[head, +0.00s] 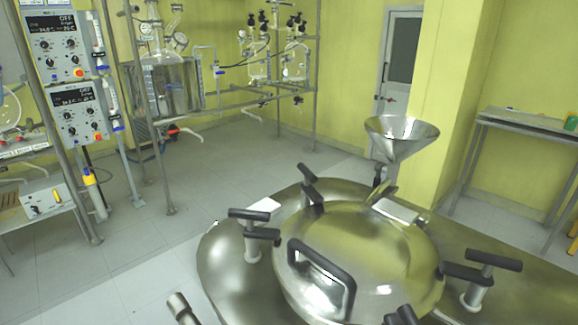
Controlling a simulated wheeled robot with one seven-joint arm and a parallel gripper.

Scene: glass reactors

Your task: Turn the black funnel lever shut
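A steel funnel (401,138) stands upright at the back of the steel reactor, right of the picture's middle. A small dark piece (377,173) shows at the left of the funnel's stem and may be the black lever. It is too small to tell its angle or whether it is open or shut. The lower stem is partly hidden behind the lid's hinge parts. My gripper is not in view.
The round reactor lid (370,245) has a black loop handle (320,278) and several black T-handled clamps around it, one at the right (482,272). Glassware racks and control boxes (55,45) stand at the left. A side table (530,122) stands at the right. The floor (200,190) at left is clear.

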